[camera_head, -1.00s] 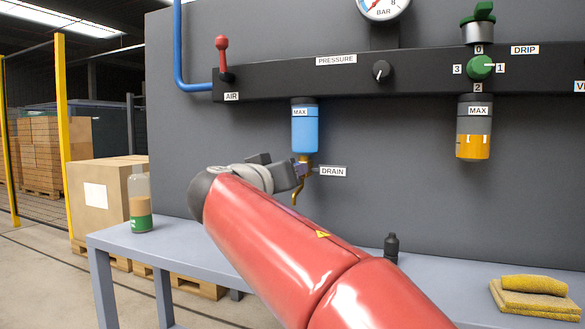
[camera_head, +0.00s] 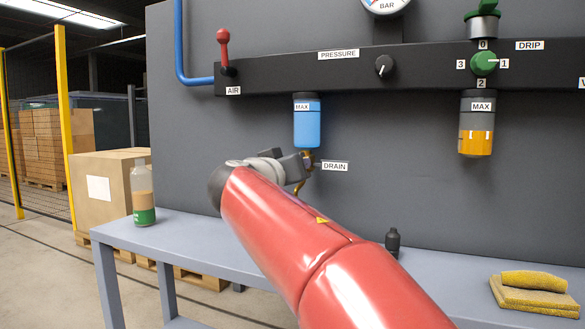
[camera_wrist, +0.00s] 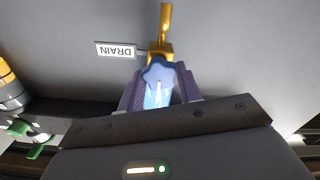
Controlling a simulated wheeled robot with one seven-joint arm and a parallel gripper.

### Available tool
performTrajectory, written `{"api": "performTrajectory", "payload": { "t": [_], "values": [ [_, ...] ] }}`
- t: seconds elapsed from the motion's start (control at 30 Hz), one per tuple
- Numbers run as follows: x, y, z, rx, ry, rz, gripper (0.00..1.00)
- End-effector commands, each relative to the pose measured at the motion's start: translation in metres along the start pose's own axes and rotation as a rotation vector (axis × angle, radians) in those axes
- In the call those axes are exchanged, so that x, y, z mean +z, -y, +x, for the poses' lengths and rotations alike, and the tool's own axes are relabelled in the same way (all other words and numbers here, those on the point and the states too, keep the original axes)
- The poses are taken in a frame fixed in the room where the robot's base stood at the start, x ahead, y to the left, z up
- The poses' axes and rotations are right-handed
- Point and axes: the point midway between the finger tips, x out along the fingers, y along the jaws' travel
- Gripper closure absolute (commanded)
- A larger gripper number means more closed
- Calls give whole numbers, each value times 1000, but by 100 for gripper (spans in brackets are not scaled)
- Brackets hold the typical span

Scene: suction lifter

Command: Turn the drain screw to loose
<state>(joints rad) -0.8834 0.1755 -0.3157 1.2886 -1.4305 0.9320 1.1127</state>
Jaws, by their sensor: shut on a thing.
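The drain screw (camera_wrist: 158,74) is a blue star-shaped knob in the wrist view. It sits by a brass drain fitting (camera_wrist: 160,47) with a spout. My gripper (camera_wrist: 159,88) has a finger on each side of the knob and is shut on it. In the head view my gripper (camera_head: 306,164) is at the fitting under the blue bowl (camera_head: 307,125), and my wrist hides the knob there. The curved brass spout (camera_head: 299,187) shows just below my gripper. The DRAIN label (camera_head: 335,166) is to its right and also shows upside down in the wrist view (camera_wrist: 115,50).
The black manifold (camera_head: 430,73) runs above, with a red air lever (camera_head: 224,48) and an amber oil bowl (camera_head: 477,135). On the grey bench (camera_head: 180,238) stand a bottle (camera_head: 143,200), a small dark bottle (camera_head: 392,241) and yellow cloths (camera_head: 535,298).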

Motion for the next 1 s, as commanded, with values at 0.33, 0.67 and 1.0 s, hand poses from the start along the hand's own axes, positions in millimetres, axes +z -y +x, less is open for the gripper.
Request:
{"api": "performTrajectory", "payload": {
  "t": [0.33,0.67,1.0],
  "values": [
    [1,1,0,-1,0,-93,88],
    [1,1,0,0,1,-363,88],
    [0,1,0,-1,1,-688,88]
  ]
}}
